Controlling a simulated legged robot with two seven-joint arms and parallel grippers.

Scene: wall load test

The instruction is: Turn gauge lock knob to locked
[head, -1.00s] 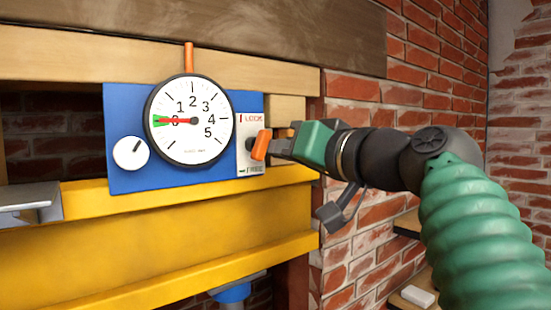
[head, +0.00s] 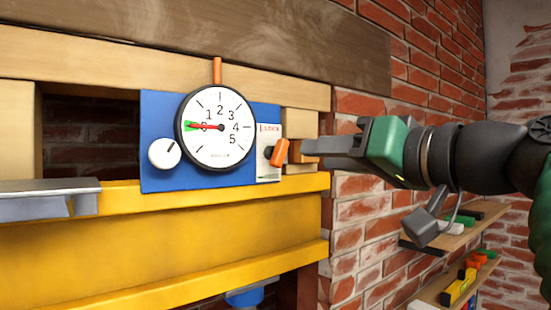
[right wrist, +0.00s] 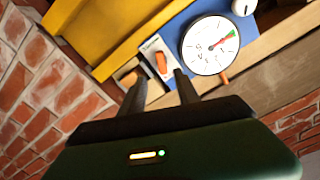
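The gauge lock knob (head: 279,152) is an orange handle on a white plate (head: 267,172) marked LOCK at the top. In the head view it stands near upright, its top leaning slightly right. The plate's lower marking is not readable. My right gripper (head: 309,153) is just right of the knob, apart from it. In the right wrist view, the two fingers of my right gripper (right wrist: 157,76) are spread with nothing between them, and the knob (right wrist: 161,63) shows just beyond the tips. My left gripper is not in view.
The round gauge (head: 216,128) on the blue panel (head: 160,110) has its red needle at 0. A white dial (head: 165,153) is at its lower left. A yellow beam (head: 170,230) runs below. A brick wall and shelves (head: 455,238) with items are at right.

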